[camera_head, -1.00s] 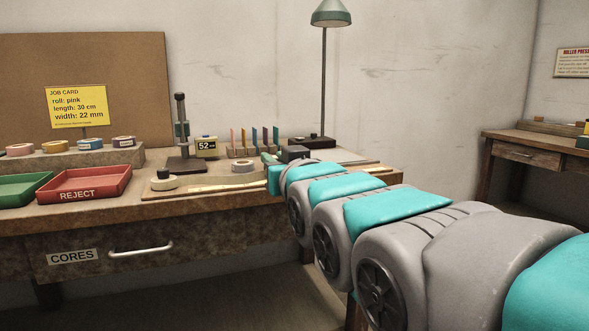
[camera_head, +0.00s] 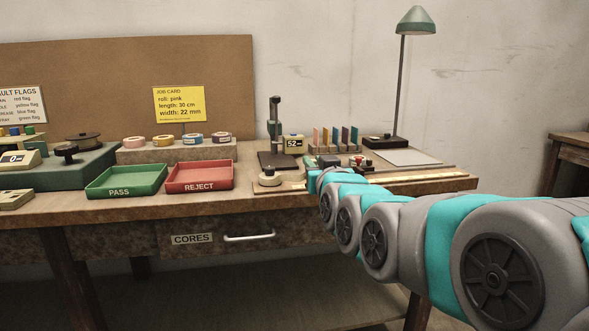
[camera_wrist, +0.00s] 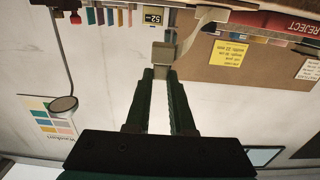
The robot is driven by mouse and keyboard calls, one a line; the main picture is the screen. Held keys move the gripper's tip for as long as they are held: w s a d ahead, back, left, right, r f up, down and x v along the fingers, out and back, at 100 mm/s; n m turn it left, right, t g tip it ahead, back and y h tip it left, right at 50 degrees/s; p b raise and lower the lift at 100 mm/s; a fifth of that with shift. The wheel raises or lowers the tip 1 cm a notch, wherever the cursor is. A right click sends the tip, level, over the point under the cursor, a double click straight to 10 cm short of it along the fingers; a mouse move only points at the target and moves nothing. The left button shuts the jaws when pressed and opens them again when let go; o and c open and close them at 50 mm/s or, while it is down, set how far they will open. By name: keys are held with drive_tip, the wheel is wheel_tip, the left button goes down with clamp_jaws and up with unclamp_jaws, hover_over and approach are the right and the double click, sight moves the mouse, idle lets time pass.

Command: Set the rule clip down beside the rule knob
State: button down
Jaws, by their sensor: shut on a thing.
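My gripper (camera_wrist: 162,78) is shut on a small beige block, which looks like the rule clip (camera_wrist: 163,55), in the wrist view. The clip sticks out past the fingertips, in the air. In the head view my own arm hides the gripper and the clip. A round dark-topped knob on a pale base, which looks like the rule knob (camera_head: 269,176), stands at the left end of a flat board at the bench's front. My arm's far end is to the right of this knob, and the exact gap cannot be told.
A lamp (camera_head: 402,75) stands at the back right.

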drive_tip(key=x, duration=0.3)
drive_tip(key=a+x, duration=0.1)
drive_tip(key=x, duration=0.2)
drive_tip(key=f+p+x, duration=0.1)
drive_tip(key=x, duration=0.2)
drive_tip(key=shift+s+a, duration=0.2)
drive_tip(key=shift+a, duration=0.2)
drive_tip(key=shift+f+p, duration=0.3)
drive_tip(key=shift+f, duration=1.5)
drive_tip(key=shift+f, duration=0.15)
drive_tip(key=c, duration=0.8)
unclamp_jaws()
drive_tip(key=shift+r, duration=0.25)
drive_tip(key=b+v, duration=0.1)
drive_tip(key=v, duration=1.1)
